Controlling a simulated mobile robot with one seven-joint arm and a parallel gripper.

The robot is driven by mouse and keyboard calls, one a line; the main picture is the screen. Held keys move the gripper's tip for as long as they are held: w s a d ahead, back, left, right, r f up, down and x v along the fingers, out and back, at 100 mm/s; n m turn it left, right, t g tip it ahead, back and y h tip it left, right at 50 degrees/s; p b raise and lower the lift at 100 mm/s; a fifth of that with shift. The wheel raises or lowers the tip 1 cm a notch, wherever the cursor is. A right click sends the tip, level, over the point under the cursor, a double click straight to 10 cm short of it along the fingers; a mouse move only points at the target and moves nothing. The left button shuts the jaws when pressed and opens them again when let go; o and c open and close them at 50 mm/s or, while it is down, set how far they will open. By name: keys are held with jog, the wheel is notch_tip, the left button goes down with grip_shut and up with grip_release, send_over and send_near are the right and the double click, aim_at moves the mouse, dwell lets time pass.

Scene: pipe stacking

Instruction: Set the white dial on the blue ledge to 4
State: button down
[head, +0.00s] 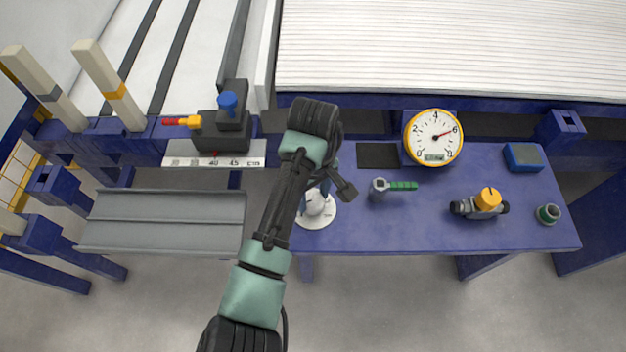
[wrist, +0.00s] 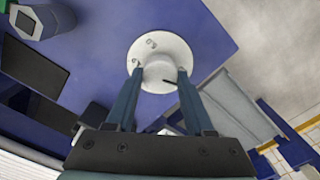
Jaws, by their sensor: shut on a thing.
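The white dial (head: 317,214) sits on the blue ledge (head: 420,228), left of the ledge's middle and near its front edge. In the wrist view the dial plate (wrist: 142,47) is round with a few dark marks, and its raised knob (wrist: 160,72) carries a dark pointer line. My gripper (head: 316,190) reaches down over the dial in the head view. In the wrist view my gripper (wrist: 157,80) has one finger on each side of the knob and is shut on it. The number at the pointer is too small to read, and the fingers hide part of the plate.
A dark flat pad (head: 378,155) lies behind. A grey channel (head: 160,222) is at left.

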jog(key=shift+r+m+p, duration=0.3)
jog(key=shift+m+p, duration=0.8)
jog(key=shift+p, duration=1.6)
jog(key=m+p, duration=0.2)
jog(key=p, duration=0.1)
jog(key=shift+f+m, duration=0.1)
jog(key=shift+m, duration=0.3)
jog(key=m+p, duration=0.2)
jog(key=m, duration=0.3)
jog(key=shift+f, duration=0.1)
jog(key=m+p, duration=0.2)
jog(key=m, duration=0.8)
jog(key=shift+d+p, duration=0.1)
jog(key=shift+p, duration=0.25)
jog(key=m, duration=0.9)
jog(key=shift+p, duration=0.4)
jog(key=shift+s+m, duration=0.1)
jog(key=shift+m, duration=2.4)
